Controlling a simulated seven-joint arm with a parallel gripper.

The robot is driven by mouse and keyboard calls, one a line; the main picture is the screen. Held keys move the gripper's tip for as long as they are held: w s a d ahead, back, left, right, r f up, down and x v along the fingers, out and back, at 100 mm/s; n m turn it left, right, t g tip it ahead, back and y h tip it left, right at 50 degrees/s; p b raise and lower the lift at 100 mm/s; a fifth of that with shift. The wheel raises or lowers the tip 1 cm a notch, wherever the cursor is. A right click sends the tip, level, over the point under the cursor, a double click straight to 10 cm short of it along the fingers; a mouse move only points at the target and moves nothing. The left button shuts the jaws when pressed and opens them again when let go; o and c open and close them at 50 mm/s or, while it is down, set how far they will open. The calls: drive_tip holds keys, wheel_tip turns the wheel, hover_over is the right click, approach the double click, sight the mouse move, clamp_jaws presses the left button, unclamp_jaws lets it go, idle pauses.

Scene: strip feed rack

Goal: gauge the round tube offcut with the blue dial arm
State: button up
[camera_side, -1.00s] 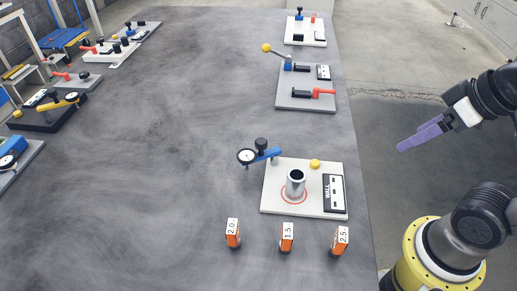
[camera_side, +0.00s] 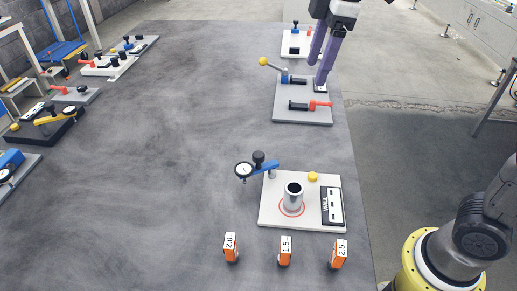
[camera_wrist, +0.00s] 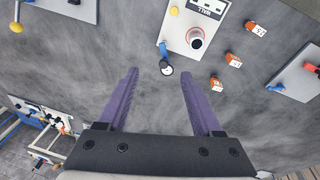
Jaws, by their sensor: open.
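The round tube offcut (camera_side: 293,196) is a short metal cylinder standing upright inside a red ring on a white plate (camera_side: 272,214); it also shows in the wrist view (camera_wrist: 195,38). The blue dial arm (camera_side: 262,170) carries a round dial and a black knob and points off the plate's upper left corner, clear of the tube. In the wrist view the dial arm (camera_wrist: 164,54) lies ahead, between my fingers' line. My gripper (camera_side: 317,77) is open and empty, its purple fingers above the grey clamp plate at the back. It also shows in the wrist view (camera_wrist: 161,82).
Orange blocks marked 2.0 (camera_side: 231,248), 1.5 (camera_side: 285,252) and 2.5 (camera_side: 338,255) stand in front of the white plate. A yellow knob (camera_side: 313,176) sits on it. The grey plate (camera_side: 300,115) holds a red-handled clamp. More fixtures line the left edge; the table's middle is clear.

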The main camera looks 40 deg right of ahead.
drive_tip(key=n+g, duration=0.1)
drive_tip(key=n, duration=0.1)
hover_over(258, 154)
drive_tip(key=d, duration=0.2)
wheel_tip(258, 154, down, 5)
wheel_tip(258, 154, down, 4)
drive_tip(key=a+g, duration=0.1)
drive_tip(key=a, duration=0.1)
wheel_tip(258, 154, down, 13)
drive_tip(key=shift+f, duration=0.1)
clamp_jaws()
idle(0.8)
